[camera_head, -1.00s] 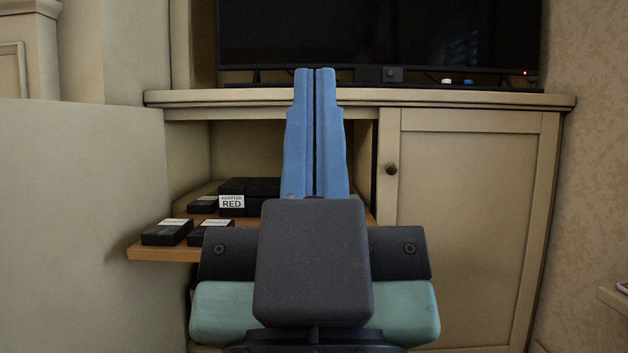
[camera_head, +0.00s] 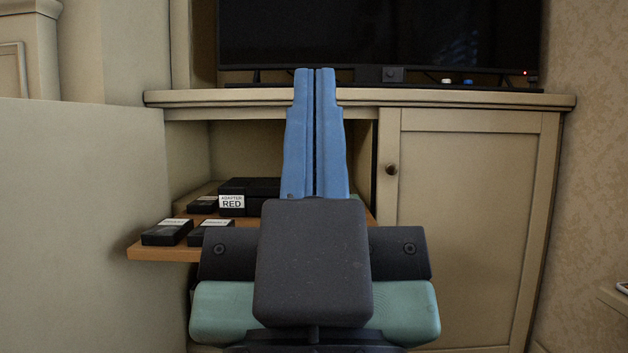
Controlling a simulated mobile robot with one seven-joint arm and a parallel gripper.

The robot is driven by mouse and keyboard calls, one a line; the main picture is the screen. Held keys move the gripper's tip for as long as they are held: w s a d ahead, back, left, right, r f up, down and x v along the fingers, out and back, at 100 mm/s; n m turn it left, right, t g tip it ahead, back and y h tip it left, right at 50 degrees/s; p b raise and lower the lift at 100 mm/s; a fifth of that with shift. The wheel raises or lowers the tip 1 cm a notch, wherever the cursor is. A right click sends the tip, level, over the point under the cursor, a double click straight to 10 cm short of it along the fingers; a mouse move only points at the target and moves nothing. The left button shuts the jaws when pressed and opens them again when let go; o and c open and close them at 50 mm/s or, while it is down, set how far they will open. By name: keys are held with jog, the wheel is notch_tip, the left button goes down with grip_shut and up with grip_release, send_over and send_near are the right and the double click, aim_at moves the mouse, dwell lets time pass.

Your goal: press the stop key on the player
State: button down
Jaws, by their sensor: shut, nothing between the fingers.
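My gripper (camera_head: 315,72) points away from me in the middle of the view, its two blue fingers side by side with nothing between them. Its fingertips overlap the cabinet top's edge in the picture; I cannot tell how far apart they are. A black box (camera_head: 262,186) sits on the pull-out wooden shelf (camera_head: 160,253), left of my gripper and partly hidden behind it. It could be the player, but I cannot tell. No stop key can be made out. A white label reading "ADAPTER RED" (camera_head: 231,203) shows at the box's front left.
Small black labelled cases (camera_head: 167,232) lie at the shelf's left. An open door panel (camera_head: 80,210) stands at left; a closed cabinet door (camera_head: 470,220) with a knob is at right. A television (camera_head: 380,35) stands on the cabinet top, with small white and blue items (camera_head: 468,82) before it.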

dwell(0.4)
notch_tip(320, 180, up, 32)
jog(key=p, duration=3.2)
jog(key=shift+w, duration=0.1)
